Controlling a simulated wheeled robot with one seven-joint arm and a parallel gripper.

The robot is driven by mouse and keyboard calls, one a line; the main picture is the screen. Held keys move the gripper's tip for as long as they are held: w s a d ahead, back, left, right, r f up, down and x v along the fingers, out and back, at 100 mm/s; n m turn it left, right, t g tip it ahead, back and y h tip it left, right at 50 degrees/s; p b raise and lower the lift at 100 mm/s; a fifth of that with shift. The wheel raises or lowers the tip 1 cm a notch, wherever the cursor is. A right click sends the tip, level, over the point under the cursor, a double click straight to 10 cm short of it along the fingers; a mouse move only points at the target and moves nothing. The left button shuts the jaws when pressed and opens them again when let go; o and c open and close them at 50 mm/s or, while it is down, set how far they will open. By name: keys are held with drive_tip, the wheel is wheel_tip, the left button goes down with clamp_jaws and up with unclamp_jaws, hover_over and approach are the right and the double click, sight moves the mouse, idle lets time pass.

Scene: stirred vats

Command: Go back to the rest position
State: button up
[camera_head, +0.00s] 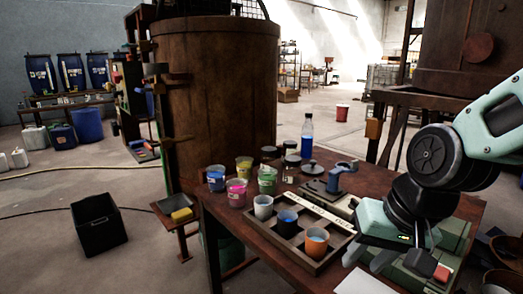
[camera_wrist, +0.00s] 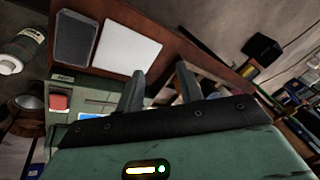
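My gripper (camera_head: 367,258) hangs over the right part of the brown wooden table (camera_head: 228,219), fingers pointing down and to the left. In the wrist view my gripper (camera_wrist: 160,80) has its two grey fingers spread apart, with nothing seen between them. A white sheet (camera_wrist: 127,45) and a dark flat pad (camera_wrist: 75,38) lie on the table beyond the fingers. A green device with a red button (camera_wrist: 59,102) is close beside the gripper; the button also shows in the head view (camera_head: 441,274). My gripper hides part of this device.
A black bin (camera_head: 98,225) is on the floor at left. Floor around it is mostly free, crossed by a hose.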

drive_tip(key=s+a+f+n+g+h, duration=0.1)
drive_tip(key=s+a+n, duration=0.1)
drive_tip(key=s+n, duration=0.3)
drive_tip(key=s+a+f+n+g+h, duration=0.1)
drive_tip(key=s+a+f+n+g, duration=0.15)
drive_tip(key=s, duration=0.45)
wheel_tip(320, 180, up, 14)
drive_tip(key=n+p, duration=0.1)
drive_tip(key=p, duration=1.2)
drive_tip(key=shift+s+d, duration=0.25)
drive_tip(key=shift+s, duration=0.1)
drive_tip(key=shift+n+t, duration=0.25)
